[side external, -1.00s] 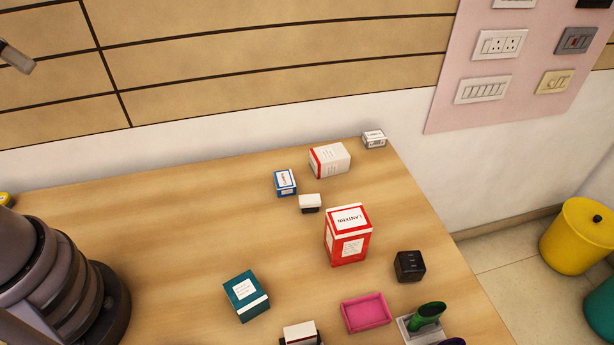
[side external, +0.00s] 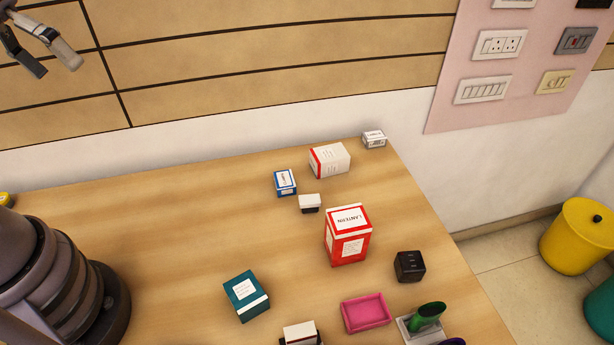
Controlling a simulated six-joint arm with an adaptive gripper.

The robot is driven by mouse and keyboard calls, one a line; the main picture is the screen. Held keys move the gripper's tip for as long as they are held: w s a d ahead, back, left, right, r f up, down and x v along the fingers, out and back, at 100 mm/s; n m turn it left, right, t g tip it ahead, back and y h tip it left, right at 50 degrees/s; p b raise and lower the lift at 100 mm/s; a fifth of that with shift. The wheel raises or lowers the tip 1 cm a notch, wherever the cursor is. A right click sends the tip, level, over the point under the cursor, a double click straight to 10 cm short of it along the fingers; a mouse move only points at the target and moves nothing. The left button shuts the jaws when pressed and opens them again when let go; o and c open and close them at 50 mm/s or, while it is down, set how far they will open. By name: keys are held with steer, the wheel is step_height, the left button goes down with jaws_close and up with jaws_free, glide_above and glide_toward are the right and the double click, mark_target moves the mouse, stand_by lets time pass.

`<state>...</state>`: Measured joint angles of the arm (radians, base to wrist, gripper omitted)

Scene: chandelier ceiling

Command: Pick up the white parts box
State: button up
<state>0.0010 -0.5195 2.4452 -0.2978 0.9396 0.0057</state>
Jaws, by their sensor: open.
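Several boxes with white on them stand on the table, and I cannot tell from their print which is the parts box. A white box with a red end (side external: 332,161) is near the back. A small white and grey box (side external: 374,139) is at the back right corner. A small white-topped box with a dark base (side external: 310,202) is in front of the first. Another white-topped box (side external: 300,332) is cut by the bottom edge. My gripper (side external: 58,68) is at the top left, high above the table, open and empty, far from all of them.
A tall red and white lantern box (side external: 347,238), a blue and white box (side external: 285,183), a teal box (side external: 245,294), a black box (side external: 409,265), a pink tray (side external: 366,313) and a green object (side external: 428,313) stand on the table (side external: 170,230). Its left middle is clear.

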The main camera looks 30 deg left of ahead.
steer(key=w+d+f+n+g+h, duration=0.3)
steer(key=w+d+n+h, duration=0.25)
steer(key=w+d, duration=0.3)
steer(key=n+t, duration=1)
steer(key=n, duration=1.1)
glide_above(324, 154)
steer(key=s+a, duration=0.7)
steer(key=s, duration=0.2)
steer(key=shift+h, duration=0.35)
step_height(324, 154, down, 28)
steer(key=shift+w+d+f, duration=0.15)
steer(key=shift+f, duration=0.05)
steer(key=x, duration=0.8)
steer(key=shift+a+f, duration=0.25)
steer(key=shift+f, duration=0.1)
steer(key=shift+x, duration=2.95)
steer(key=shift+a+f, duration=0.15)
steer(key=shift+f, duration=0.05)
steer(key=shift+c, duration=0.3)
steer(key=c, duration=1.2)
